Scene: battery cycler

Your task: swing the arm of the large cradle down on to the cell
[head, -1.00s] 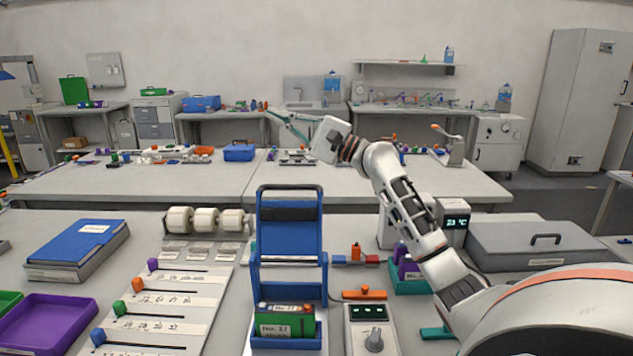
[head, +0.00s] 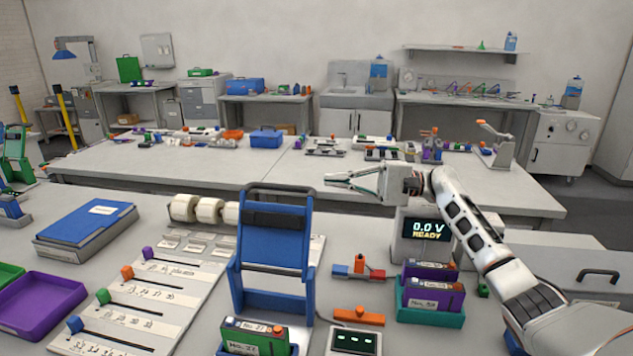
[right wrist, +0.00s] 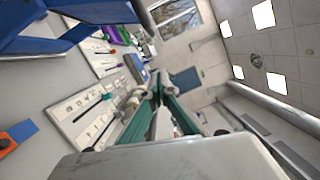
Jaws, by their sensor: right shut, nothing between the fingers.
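The large blue cradle (head: 238,290) stands on the front bench, with its blue arm (head: 275,245) swung up. The arm has a black pad and a bar across its top. A green cell (head: 262,342) labelled No. 27 sits in the cradle's base, cut by the lower picture edge. My right gripper (head: 328,180) is shut and empty, pointing left, just right of the raised arm's top in the head view. Its green fingers (right wrist: 160,92) show in the right wrist view, with blue cradle parts (right wrist: 50,45) at upper left. My left gripper is out of view.
A meter (head: 427,230) reading 0.0 V READY and a teal holder (head: 430,315) with purple cells stand right of the cradle. White rolls (head: 208,211) are behind left. An orange piece (head: 358,316) lies beside the cradle. A slider board (head: 135,318) lies left.

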